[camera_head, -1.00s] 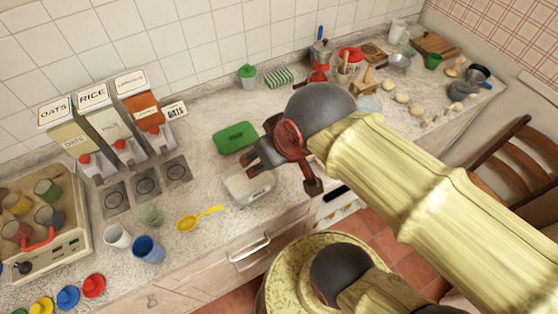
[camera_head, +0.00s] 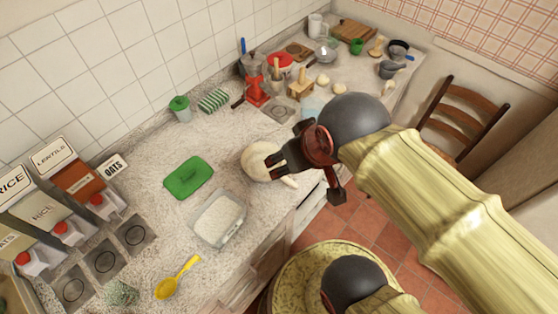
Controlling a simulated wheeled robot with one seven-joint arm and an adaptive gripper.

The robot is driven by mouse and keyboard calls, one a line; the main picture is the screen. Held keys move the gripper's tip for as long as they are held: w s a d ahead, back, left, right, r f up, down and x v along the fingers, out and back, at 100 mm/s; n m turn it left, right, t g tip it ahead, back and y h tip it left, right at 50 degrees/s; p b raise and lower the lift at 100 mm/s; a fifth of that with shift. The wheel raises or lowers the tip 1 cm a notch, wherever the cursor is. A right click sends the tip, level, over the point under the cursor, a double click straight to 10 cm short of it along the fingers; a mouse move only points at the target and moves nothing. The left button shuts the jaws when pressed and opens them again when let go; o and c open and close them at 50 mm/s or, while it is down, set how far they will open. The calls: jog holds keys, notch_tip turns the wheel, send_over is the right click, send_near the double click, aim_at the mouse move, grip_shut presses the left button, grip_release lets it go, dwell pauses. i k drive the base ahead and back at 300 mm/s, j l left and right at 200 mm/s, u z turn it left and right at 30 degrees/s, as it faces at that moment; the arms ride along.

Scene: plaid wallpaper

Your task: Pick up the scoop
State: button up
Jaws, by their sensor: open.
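A yellow scoop (camera_head: 177,279) lies on the speckled counter near its front edge, bowl at the lower left and handle pointing up and right. My gripper (camera_head: 275,163) is up and to the right of it, well apart, over the counter's front part. Its dark fingers are open and point left. A round pale thing (camera_head: 258,163) shows just behind the fingers; I cannot tell whether they touch it.
A clear container of white grains (camera_head: 219,218) stands between scoop and gripper, with a green lid (camera_head: 189,178) behind it. Cereal dispensers (camera_head: 70,185) stand at the left. A green textured cup (camera_head: 121,293) is left of the scoop. A chair (camera_head: 463,115) stands right.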

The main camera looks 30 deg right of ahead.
aim_at(169, 286)
jog(key=u, duration=1.75)
jog(key=j+z, duration=0.45)
jog(key=j, duration=0.45)
